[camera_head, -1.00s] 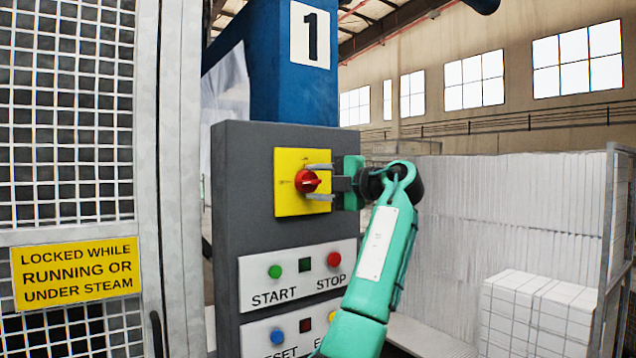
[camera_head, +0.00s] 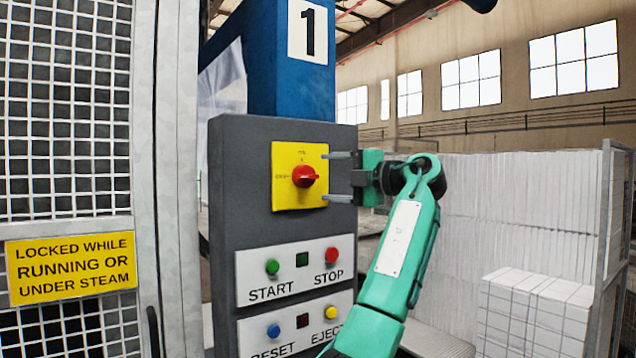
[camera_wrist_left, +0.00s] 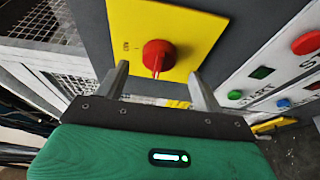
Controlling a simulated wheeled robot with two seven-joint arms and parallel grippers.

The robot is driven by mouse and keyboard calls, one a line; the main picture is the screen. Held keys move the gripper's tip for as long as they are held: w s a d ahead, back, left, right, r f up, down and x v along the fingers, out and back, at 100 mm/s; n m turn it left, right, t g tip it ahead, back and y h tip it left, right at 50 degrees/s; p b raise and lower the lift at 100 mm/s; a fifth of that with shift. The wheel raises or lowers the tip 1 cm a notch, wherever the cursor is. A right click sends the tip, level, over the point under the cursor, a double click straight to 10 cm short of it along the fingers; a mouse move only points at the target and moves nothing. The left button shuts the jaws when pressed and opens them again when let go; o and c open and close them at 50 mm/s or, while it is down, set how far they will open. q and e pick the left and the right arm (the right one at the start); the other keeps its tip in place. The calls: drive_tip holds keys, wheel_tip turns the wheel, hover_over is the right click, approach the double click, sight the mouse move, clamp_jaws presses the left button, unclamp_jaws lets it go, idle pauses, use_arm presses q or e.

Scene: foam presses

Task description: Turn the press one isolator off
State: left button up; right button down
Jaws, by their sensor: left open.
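The press one isolator is a red rotary knob (camera_head: 304,176) on a yellow plate (camera_head: 285,196), on the grey control box under the number 1. Small ON lettering is above the knob and OFF lettering to its left. The knob's grip looks level, in line with the OFF mark. The knob also shows in the left wrist view (camera_wrist_left: 158,56), with its grip toward the gripper. My left gripper (camera_head: 334,177) is open and empty, just right of the knob, with fingertips at the plate's right edge, apart from the knob. My right gripper is not in view.
Below are START (camera_head: 272,267) and STOP (camera_head: 332,255) buttons, then blue RESET (camera_head: 273,331) and yellow EJECT (camera_head: 333,313) buttons. A mesh guard with a yellow sign (camera_head: 72,267) stands left. White foam blocks (camera_head: 530,310) are stacked right.

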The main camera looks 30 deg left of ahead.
use_arm(q)
drive_tip(key=d+b, duration=0.1)
drive_tip(key=d, duration=0.8)
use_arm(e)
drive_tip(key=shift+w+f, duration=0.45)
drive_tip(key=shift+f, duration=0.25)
use_arm(q)
drive_tip(key=shift+d, duration=0.1)
